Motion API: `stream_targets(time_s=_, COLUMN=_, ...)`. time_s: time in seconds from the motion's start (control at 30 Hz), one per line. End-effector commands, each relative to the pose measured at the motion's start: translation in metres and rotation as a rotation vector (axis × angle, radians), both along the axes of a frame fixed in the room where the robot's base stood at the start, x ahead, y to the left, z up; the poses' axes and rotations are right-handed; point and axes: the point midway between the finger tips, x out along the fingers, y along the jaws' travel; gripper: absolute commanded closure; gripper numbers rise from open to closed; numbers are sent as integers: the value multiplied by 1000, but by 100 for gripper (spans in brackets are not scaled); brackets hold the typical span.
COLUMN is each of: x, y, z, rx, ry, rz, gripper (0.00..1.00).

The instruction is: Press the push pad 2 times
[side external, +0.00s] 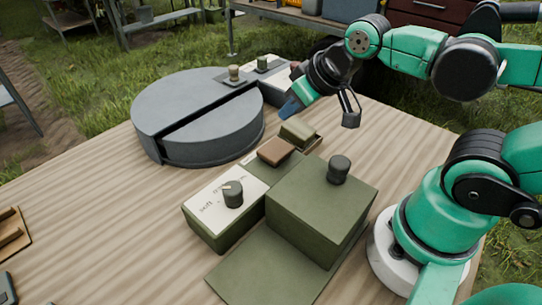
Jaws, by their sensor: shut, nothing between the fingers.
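No part is labelled clearly enough to confirm which one is the push pad. A brown flat-topped pad (275,151) sits on the olive-green unit in the middle of the table, and it may be the push pad. My gripper (288,109) hangs above and behind this pad, near the right edge of the grey disc. Its fingers are shut with nothing seen between them. It appears apart from the brown pad.
A large grey round disc with a slot (205,112) stands at the back left. An olive box with a black knob (320,205) and a white-topped dial box (225,205) stand in front. Small knobs (234,73) are at the back. The table's left front (100,220) is mostly clear.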

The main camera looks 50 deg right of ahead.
Motion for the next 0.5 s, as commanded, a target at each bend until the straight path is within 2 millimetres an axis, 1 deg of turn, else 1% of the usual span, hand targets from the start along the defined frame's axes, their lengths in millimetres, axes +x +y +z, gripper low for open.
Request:
stream_targets(time_s=0.13, x=0, y=2, z=1, rx=-65, ry=6, rz=72, gripper=100)
stream_targets(time_s=0.23, x=0, y=5, z=3, rx=-209, ry=19, rz=227, gripper=100)
stream_targets(time_s=0.37, x=0, y=9, z=9, rx=-506, ry=52, rz=541, gripper=100)
stream_targets(time_s=0.5, x=2, y=14, z=20, rx=-854, ry=100, rz=899, gripper=100)
